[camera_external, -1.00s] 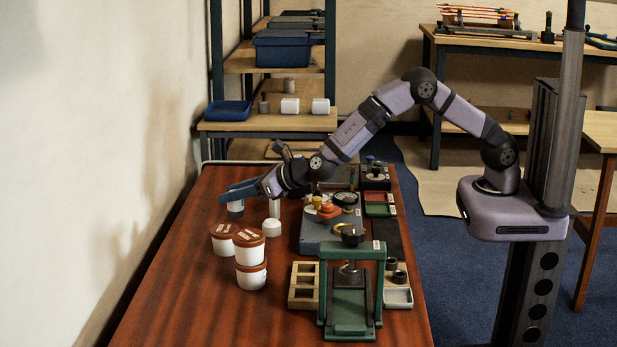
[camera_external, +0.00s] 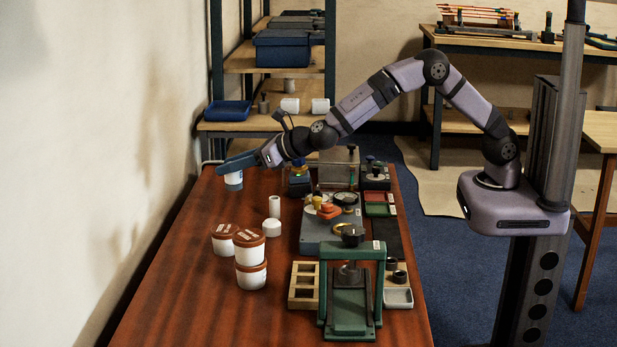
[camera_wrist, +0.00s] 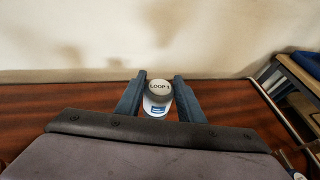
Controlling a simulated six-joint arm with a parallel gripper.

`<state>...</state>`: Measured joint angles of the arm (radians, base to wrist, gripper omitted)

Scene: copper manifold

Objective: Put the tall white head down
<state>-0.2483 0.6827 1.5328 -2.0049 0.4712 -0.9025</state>
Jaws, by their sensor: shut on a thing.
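My gripper (camera_external: 234,163) is shut on the tall white head (camera_external: 234,181), a white cylinder with a blue label and a grey top. In the wrist view the head (camera_wrist: 159,103) stands upright between the two dark blue fingers of my gripper (camera_wrist: 159,88), and its top reads "LOOP 1". In the external view it is at the far left of the red-brown table (camera_external: 185,280), near the wall. I cannot tell whether its bottom touches the table.
A slim white cylinder (camera_external: 274,206) and a short white one (camera_external: 271,228) stand in front. Several white tubs with brown lids (camera_external: 249,260) are nearer. A green press (camera_external: 350,290) and a grey fixture plate (camera_external: 318,235) fill the right side. The table's left part is largely clear.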

